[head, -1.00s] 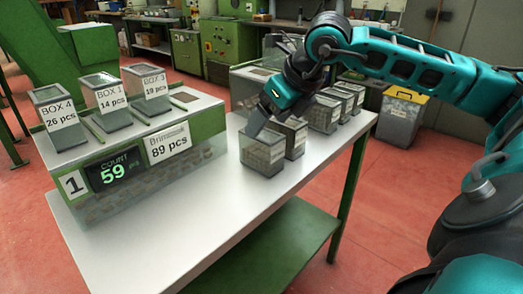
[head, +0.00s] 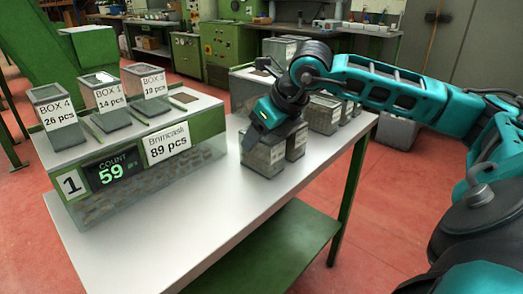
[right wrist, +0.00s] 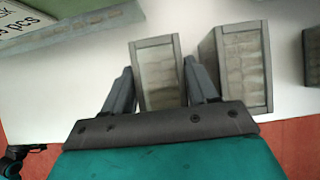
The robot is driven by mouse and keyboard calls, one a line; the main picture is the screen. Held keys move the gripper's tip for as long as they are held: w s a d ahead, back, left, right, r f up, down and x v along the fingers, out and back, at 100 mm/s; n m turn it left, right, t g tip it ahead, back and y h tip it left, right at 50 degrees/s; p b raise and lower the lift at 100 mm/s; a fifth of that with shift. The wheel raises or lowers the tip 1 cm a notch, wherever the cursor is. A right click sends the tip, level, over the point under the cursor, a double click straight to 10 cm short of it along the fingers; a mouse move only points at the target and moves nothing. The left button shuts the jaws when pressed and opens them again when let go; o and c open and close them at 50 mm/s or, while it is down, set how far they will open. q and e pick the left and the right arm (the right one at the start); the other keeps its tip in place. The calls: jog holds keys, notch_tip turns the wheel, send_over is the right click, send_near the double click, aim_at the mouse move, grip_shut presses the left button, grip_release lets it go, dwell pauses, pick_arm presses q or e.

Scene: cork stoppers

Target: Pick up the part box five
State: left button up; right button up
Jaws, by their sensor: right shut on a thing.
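The part box (head: 262,160) is a small clear-walled grey box at the near left end of a row of similar boxes on the white table. Its label is too small to read. My right gripper (head: 258,130) reaches down over it from above. In the right wrist view the box (right wrist: 159,72) stands between the two fingers of my right gripper (right wrist: 158,82), one finger at each side, and the gripper is shut on it. The box appears to rest on the table. My left gripper is not in view.
A second box (right wrist: 243,65) stands close to the right of the held one, with several more behind (head: 322,115). A counting station (head: 170,145) reading 59 carries three labelled boxes at left. The table (head: 215,205) is clear in front.

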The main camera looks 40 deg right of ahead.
jog(key=c, duration=0.4)
jog(key=shift+c, duration=0.2)
